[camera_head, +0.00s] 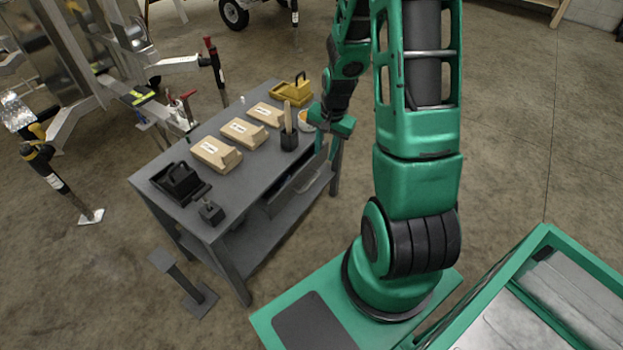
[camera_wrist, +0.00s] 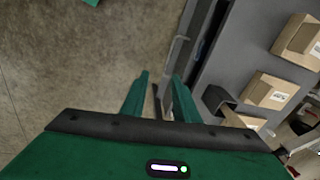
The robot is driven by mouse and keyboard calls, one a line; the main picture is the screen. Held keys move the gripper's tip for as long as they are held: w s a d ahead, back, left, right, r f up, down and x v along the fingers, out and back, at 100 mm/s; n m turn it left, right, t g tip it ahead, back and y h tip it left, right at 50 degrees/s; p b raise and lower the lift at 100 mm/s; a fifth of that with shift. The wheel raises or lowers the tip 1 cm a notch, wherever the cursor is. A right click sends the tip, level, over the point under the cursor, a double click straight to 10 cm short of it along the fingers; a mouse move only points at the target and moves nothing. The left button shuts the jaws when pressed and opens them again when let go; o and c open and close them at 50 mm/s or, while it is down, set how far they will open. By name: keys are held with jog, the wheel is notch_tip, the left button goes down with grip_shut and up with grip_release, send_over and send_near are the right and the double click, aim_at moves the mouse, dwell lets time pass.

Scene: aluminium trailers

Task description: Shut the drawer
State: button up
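The grey drawer (camera_head: 297,190) is under the top of the grey workbench (camera_head: 222,187), on the side facing my base. It stands partly pulled out, and a dark gap with something bluish inside shows behind its front. In the wrist view the drawer front (camera_wrist: 187,42) runs along the bench's edge, with a thin handle on it. My gripper (camera_wrist: 158,78) is open and empty, its two green fingers apart. In the head view my gripper (camera_head: 328,122) is at the bench's far right corner, near the drawer's far end. I cannot tell whether it touches the drawer.
On the bench are several cardboard boxes (camera_head: 216,153), a black pen holder (camera_head: 289,140), a yellow container (camera_head: 293,91) and a black caddy (camera_head: 179,181). A dark step-like stand (camera_head: 184,284) is on the floor near the bench. Trailer parts stand behind.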

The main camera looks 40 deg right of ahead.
jog(key=m, duration=0.2)
send_near(311, 182)
jog(key=shift+n+t+y, duration=0.3)
jog(key=f, duration=0.7)
jog(key=shift+w+f, duration=0.2)
jog(key=shift+w, duration=0.15)
grip_shut()
